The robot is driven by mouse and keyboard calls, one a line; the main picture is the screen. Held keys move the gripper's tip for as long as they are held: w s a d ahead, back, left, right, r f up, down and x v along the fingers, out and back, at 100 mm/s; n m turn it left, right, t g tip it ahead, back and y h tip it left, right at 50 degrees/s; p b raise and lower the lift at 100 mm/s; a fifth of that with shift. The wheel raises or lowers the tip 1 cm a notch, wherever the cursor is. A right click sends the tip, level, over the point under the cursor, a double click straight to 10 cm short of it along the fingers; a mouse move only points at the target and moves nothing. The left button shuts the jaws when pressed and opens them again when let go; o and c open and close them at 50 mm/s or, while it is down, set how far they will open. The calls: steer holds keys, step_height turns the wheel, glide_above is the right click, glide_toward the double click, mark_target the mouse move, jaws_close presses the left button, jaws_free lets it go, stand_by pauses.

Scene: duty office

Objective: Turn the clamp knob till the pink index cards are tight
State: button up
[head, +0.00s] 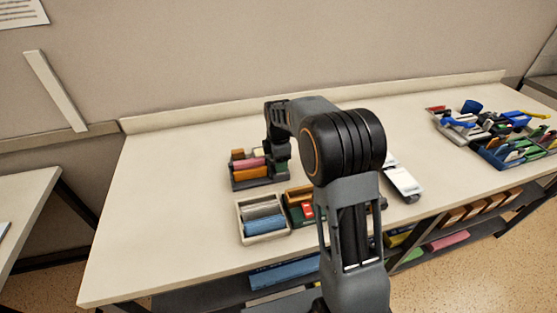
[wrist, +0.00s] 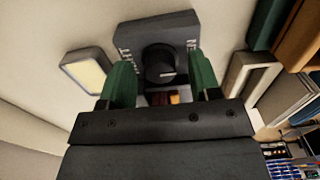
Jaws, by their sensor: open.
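My gripper (wrist: 160,62) has green fingers, one on each side of the knob. It is open, and a gap shows between each finger and the knob. In the head view, my gripper (head: 278,152) points down at the right end of a dark tray, and my arm hides the knob and clamp. I cannot clearly make out the pink index cards. A pink item (head: 248,163) lies in that dark tray.
The dark tray (head: 262,184) also holds orange and brown pieces. A cream box (head: 265,237) with grey and blue rolls stands in front of it. A white device (head: 403,180) and a cluttered blue tray (head: 510,160) are to the right. The table's left side is clear.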

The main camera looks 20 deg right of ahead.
steer(key=c, duration=0.9)
steer(key=m, duration=0.4)
steer(key=shift+m, duration=0.4)
steer(key=o, duration=0.9)
